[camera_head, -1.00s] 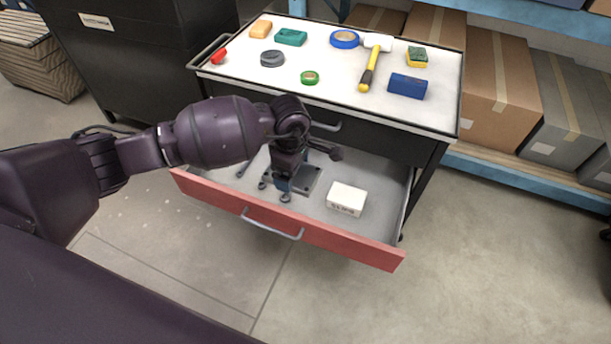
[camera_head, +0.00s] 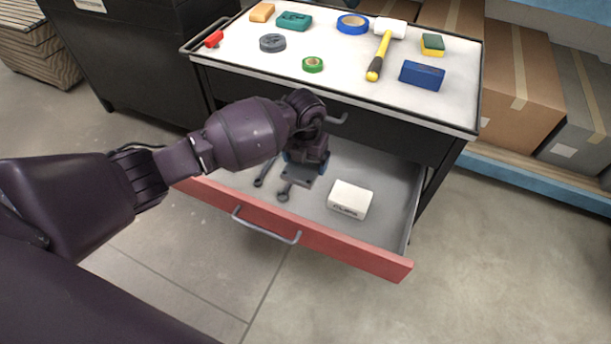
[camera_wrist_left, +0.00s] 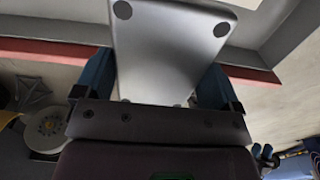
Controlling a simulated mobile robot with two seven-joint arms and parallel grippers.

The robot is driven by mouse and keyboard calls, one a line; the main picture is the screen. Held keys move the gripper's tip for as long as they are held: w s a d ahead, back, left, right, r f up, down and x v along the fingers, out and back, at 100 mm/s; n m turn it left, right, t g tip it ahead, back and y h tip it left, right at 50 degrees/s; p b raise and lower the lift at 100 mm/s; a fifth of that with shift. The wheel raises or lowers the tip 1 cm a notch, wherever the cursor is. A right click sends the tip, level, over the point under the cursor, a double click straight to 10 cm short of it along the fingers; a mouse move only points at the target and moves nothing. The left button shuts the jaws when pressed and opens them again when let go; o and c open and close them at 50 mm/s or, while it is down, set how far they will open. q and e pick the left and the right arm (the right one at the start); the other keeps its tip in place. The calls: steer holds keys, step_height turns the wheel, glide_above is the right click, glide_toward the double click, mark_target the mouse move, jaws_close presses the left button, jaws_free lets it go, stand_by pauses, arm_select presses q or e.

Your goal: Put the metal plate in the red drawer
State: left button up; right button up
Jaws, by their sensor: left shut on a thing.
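The metal plate (camera_wrist_left: 165,50) is grey with dark round holes at its corners. In the left wrist view it lies between the blue fingers of my left gripper (camera_wrist_left: 155,78), which is shut on it. In the head view my left gripper (camera_head: 306,166) is over the open red drawer (camera_head: 335,250), towards its back. Only a small part of the plate (camera_head: 297,180) shows below it there; the rest is hidden by the gripper. I cannot tell whether the plate touches the drawer floor. My right gripper is not in view.
In the drawer, a white box (camera_head: 349,199) lies right of the plate, and wrenches (camera_head: 284,191) lie to the left. The cabinet top (camera_head: 340,85) above holds a hammer (camera_head: 381,55), tape rolls and blocks. Cardboard boxes (camera_head: 520,85) stand on a shelf at right.

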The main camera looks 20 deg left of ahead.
arm_select(q)
step_height(320, 180, down, 5)
steer(key=b, duration=0.5)
glide_above(306, 206)
step_height(306, 206, down, 9)
steer(key=shift+s, duration=0.15)
steer(key=shift+f, duration=0.1)
step_height(306, 206, down, 6)
steer(key=shift+r+b, duration=0.1)
steer(key=shift+b, duration=1)
steer(key=shift+r, duration=0.1)
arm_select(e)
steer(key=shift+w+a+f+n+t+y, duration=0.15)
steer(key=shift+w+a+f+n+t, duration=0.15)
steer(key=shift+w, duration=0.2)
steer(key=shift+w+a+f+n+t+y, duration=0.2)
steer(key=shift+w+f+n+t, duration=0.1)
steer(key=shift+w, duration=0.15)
